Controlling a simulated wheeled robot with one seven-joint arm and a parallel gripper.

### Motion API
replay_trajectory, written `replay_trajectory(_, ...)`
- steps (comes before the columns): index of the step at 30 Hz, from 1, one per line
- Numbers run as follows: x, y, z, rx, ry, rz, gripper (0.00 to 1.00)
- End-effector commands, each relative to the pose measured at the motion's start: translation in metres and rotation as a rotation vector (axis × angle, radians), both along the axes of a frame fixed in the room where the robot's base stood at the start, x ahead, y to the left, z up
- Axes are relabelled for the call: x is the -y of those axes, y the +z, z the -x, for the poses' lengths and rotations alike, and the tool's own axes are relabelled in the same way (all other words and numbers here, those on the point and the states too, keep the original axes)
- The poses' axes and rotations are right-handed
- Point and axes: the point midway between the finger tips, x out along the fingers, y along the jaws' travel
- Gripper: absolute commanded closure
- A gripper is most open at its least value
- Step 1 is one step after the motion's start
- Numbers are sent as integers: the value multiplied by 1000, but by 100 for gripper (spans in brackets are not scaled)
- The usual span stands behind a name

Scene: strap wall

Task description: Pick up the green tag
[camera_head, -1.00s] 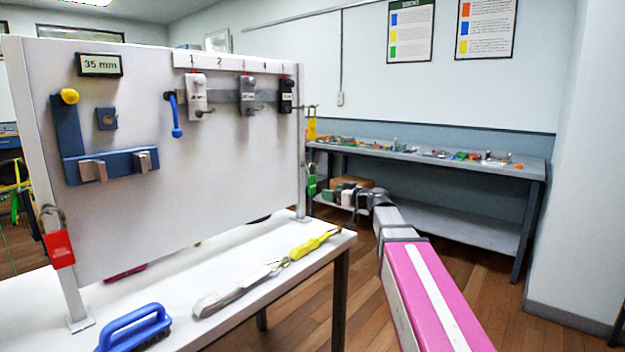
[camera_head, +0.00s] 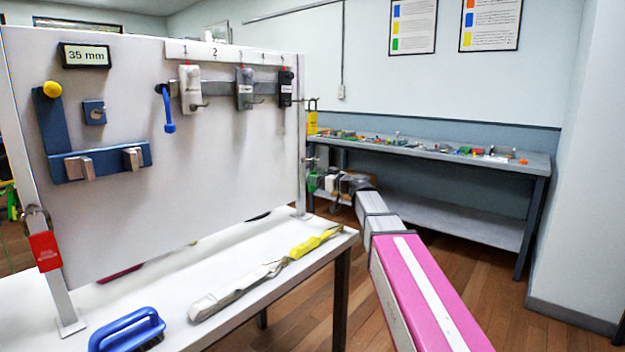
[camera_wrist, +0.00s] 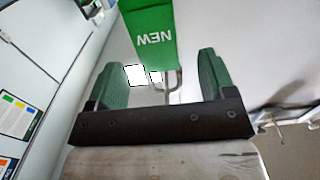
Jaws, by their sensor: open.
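The green tag (camera_wrist: 147,35) with inverted "NEW" lettering fills the upper middle of the wrist view. A metal loop (camera_wrist: 172,82) shows at its lower end in that view. My gripper (camera_wrist: 160,62) is open, with one green finger on each side of the tag and a visible gap to both. The tag's far end is cut off by the top of the frame. In the head view my gripper (camera_head: 323,183) is at the right post of the white panel, where green tag (camera_head: 312,182) and green fingers are small and hard to separate.
The white panel (camera_head: 200,200) with locks and hooks stands on a white table beside my arm. A yellow tag (camera_head: 312,123) hangs above on the same post, and a red tag (camera_head: 45,251) on the left post. A grey workbench (camera_head: 450,155) stands behind.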

Motion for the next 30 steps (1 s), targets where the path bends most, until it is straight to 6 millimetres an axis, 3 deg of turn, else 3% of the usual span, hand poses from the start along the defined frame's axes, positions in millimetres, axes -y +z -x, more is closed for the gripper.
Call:
replay_trajectory(6, -24, 0, -22, 0, 1, 0, 24)
replay_trajectory(14, -27, 0, -23, 0, 0, 0, 24)
replay_trajectory(19, -27, 0, -23, 0, 0, 0, 75)
replay_trajectory(30, -27, 2, -23, 0, 0, 0, 75)
